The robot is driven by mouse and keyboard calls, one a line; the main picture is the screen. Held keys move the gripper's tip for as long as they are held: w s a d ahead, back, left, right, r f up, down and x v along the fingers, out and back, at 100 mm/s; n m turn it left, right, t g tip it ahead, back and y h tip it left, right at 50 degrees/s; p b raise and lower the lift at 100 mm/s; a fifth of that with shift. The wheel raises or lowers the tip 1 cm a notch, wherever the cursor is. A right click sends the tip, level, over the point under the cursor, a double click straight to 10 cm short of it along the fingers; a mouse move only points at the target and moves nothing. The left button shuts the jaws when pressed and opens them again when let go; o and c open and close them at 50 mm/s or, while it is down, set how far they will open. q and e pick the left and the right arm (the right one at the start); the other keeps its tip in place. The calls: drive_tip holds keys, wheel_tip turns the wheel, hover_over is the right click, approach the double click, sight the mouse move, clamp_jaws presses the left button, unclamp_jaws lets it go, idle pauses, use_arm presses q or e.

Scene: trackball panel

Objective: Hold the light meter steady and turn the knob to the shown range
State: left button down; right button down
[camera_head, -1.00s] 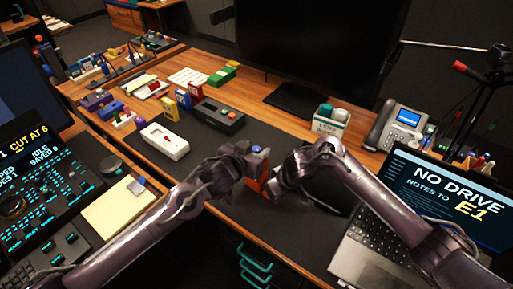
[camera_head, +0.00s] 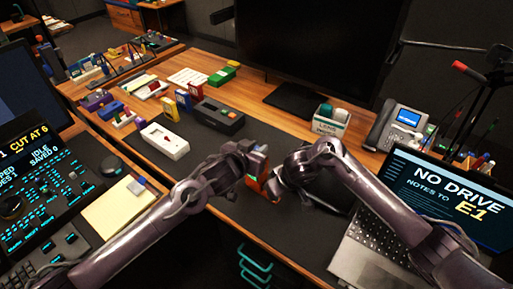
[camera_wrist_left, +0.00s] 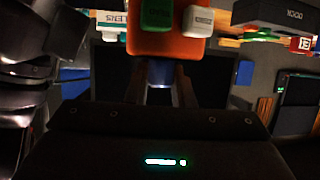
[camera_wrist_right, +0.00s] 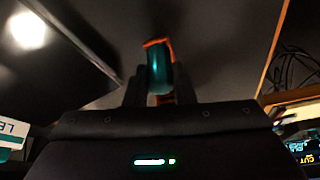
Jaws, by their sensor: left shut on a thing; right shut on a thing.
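The light meter appears to be the small orange device (camera_head: 252,183) held between my two grippers above the dark mat; most of it is hidden by them in the head view. In the left wrist view its orange body (camera_wrist_left: 165,42) carries a green block and a white block. My left gripper (camera_head: 253,163) is shut on a blue part (camera_wrist_left: 160,73) of it. My right gripper (camera_head: 274,187) is shut on a teal part (camera_wrist_right: 159,72) with an orange edge around it, possibly the knob. The knob's pointer and range marks are not readable.
A laptop (camera_head: 445,190) at right reads "NO DRIVE NOTES TO E1". A console screen (camera_head: 35,150) at left reads "CUT AT 6". A white box (camera_head: 165,140) and a dark box (camera_head: 218,115) lie on the mat behind. The desk's front edge is close below my grippers.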

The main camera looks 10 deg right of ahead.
use_arm(q)
drive_tip(key=shift+m, duration=0.3)
drive_tip(key=m+g+h, duration=0.2)
drive_tip(key=m+h, duration=0.1)
drive_tip(key=shift+w+g, duration=0.1)
drive_tip(key=shift+g, duration=0.2)
drive_tip(key=m+g+h, duration=0.2)
drive_tip(key=m+g, duration=0.1)
drive_tip(key=shift+m+g, duration=0.3)
drive_tip(key=shift+g, duration=0.1)
drive_tip(key=m+g, duration=0.3)
drive_tip(key=shift+f+g+h, duration=0.1)
drive_tip(key=shift+g+h, duration=0.3)
drive_tip(key=shift+s+d+f+m+g, duration=0.1)
drive_tip(key=shift+s+m+g, duration=0.1)
drive_tip(key=shift+m+g, duration=0.3)
drive_tip(key=shift+s+d+f+m+g, duration=0.1)
drive_tip(key=shift+s+m+g, duration=0.05)
drive_tip(key=shift+m+g, duration=0.3)
drive_tip(key=shift+w+a+r, duration=0.1)
drive_tip(key=shift+a+r, duration=0.05)
drive_tip(key=c, duration=1.2)
unclamp_jaws()
drive_tip(key=shift+w, duration=0.1)
drive_tip(key=shift+c, duration=0.2)
drive_tip(key=shift+a+r, duration=0.1)
